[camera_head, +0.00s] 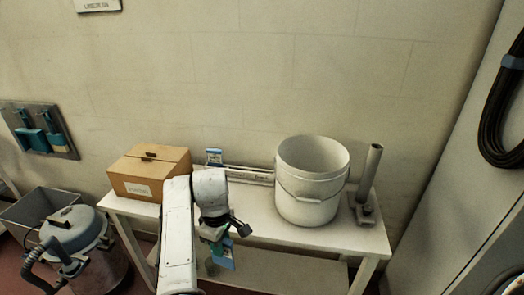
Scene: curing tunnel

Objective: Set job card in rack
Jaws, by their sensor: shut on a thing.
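My gripper (221,240) is in front of the white bench, below the bend of my arm. It is shut on a blue and teal card (223,258), which hangs down in front of the bench's front edge. A low, pale rack (250,174) lies along the back of the bench near the wall, to the right of the cardboard box. Another small blue and white card (214,157) stands upright at the rack's left end. My arm hides part of the rack's left end. The gripper and held card are apart from the rack.
On the white bench (345,236), a cardboard box (149,173) stands left, a white bucket (309,183) right of centre, and a grey upright tube on a base (369,178) at the right end. A vacuum cleaner (78,243) and grey bin (35,208) stand left.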

